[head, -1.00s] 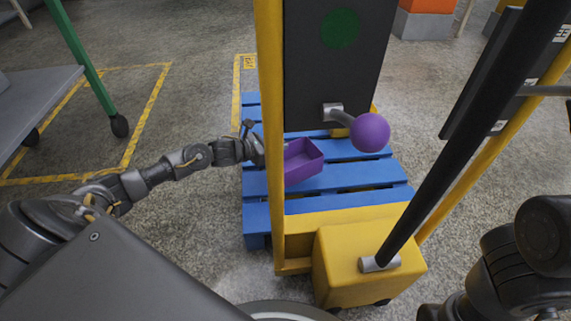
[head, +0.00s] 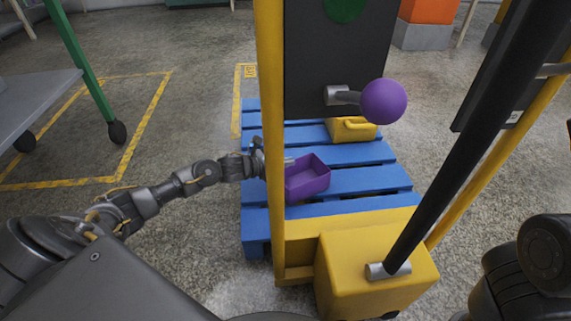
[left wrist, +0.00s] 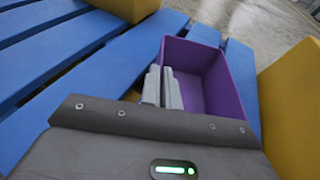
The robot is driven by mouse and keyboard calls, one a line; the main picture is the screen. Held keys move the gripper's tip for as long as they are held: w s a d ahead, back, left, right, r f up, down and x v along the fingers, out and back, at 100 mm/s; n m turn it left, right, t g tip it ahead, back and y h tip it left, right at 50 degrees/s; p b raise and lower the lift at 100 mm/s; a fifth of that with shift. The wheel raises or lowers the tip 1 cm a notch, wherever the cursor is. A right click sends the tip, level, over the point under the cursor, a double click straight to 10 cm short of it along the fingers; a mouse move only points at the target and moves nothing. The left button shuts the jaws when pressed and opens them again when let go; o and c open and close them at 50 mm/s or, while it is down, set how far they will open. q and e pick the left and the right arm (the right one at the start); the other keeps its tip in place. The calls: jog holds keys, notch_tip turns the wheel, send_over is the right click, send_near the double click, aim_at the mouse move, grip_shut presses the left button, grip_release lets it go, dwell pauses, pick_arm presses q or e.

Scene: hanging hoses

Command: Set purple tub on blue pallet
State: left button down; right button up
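The purple tub (head: 308,182) is open-topped and upright over the near left part of the blue pallet (head: 368,181). I cannot tell whether its base touches the slats. My left gripper (head: 288,161) reaches in from the left, partly hidden behind a yellow post. In the left wrist view the fingers (left wrist: 163,88) are close together, one on each side of the tub's near wall, pinching it. The tub's inside (left wrist: 208,85) looks empty, with blue slats (left wrist: 65,85) beside it. My right arm shows at the lower right, but its gripper is out of view.
A yellow post (head: 270,150) and a yellow base block (head: 375,262) stand before the pallet. A dark panel (head: 338,70) carries a purple ball-ended lever (head: 384,101). A yellow handled object (head: 352,130) sits on the pallet. A green-legged cart (head: 85,70) stands left.

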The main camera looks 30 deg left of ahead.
pick_arm(q)
jog(key=shift+f, duration=0.3)
jog(key=c, duration=1.6)
grip_release()
jog(key=shift+c, duration=0.2)
jog(key=shift+r, duration=0.1)
jog(key=shift+r, duration=0.15)
jog(key=shift+s+a+r+p, duration=0.2)
jog(key=shift+s+p, duration=0.1)
jog(key=shift+p, duration=0.05)
jog(key=p+v, duration=0.5)
jog(key=v, duration=0.6)
jog(key=shift+s, duration=0.2)
